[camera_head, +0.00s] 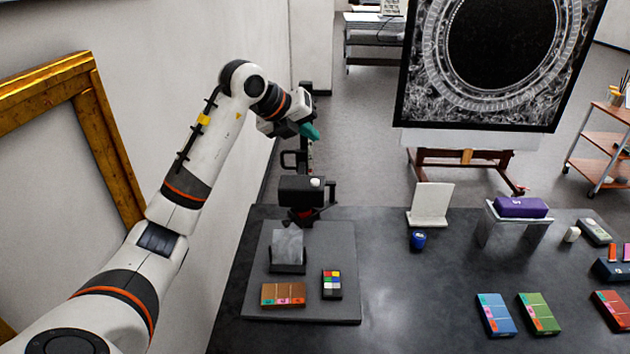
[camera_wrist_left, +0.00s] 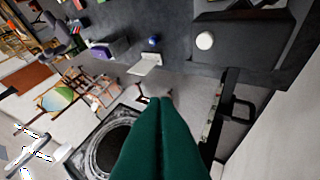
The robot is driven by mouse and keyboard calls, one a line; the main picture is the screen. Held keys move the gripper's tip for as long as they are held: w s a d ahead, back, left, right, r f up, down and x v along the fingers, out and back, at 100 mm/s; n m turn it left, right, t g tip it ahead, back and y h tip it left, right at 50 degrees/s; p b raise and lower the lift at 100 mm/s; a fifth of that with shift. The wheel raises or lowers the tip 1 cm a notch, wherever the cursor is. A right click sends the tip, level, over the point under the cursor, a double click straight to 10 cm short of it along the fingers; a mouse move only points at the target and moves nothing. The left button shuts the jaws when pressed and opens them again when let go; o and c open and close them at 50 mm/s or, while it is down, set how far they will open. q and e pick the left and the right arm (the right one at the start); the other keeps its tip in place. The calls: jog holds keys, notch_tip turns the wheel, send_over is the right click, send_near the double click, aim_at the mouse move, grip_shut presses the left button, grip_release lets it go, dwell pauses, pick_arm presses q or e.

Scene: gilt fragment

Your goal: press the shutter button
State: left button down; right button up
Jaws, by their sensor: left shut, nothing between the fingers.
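A dark camera (camera_head: 298,193) stands on a mount at the back left of the black table, with a round white shutter button (camera_head: 315,182) on its top. In the left wrist view the camera body (camera_wrist_left: 250,38) is at the upper right, and the white button (camera_wrist_left: 205,41) shows clearly on it. My left gripper (camera_head: 311,132) has green fingers and is above and beyond the camera, apart from it. The green fingers (camera_wrist_left: 161,100) are closed together and empty in the left wrist view. My right gripper is in neither view.
A grey board (camera_head: 340,290) carries a grey stand (camera_head: 288,248), a colour chart (camera_head: 332,284) and a brown box (camera_head: 283,295). A white stand (camera_head: 431,204), a blue jar (camera_head: 418,240) and a purple item (camera_head: 520,207) are to the right. A gilt frame (camera_head: 105,140) is at the left wall.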

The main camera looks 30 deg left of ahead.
aim_at(315, 183)
pick_arm(q)
jog(key=shift+f, duration=0.15)
notch_tip(315, 183, down, 9)
jog(key=b, duration=0.7)
jog(key=shift+r, duration=0.2)
dwell(1.7)
jog(key=shift+f, duration=0.45)
jog(key=shift+f+b, duration=0.4)
jog(key=shift+b, duration=0.2)
jog(key=shift+d+r, duration=0.1)
dwell(0.5)
jog(key=shift+r+p, duration=0.7)
jog(key=shift+r, duration=0.1)
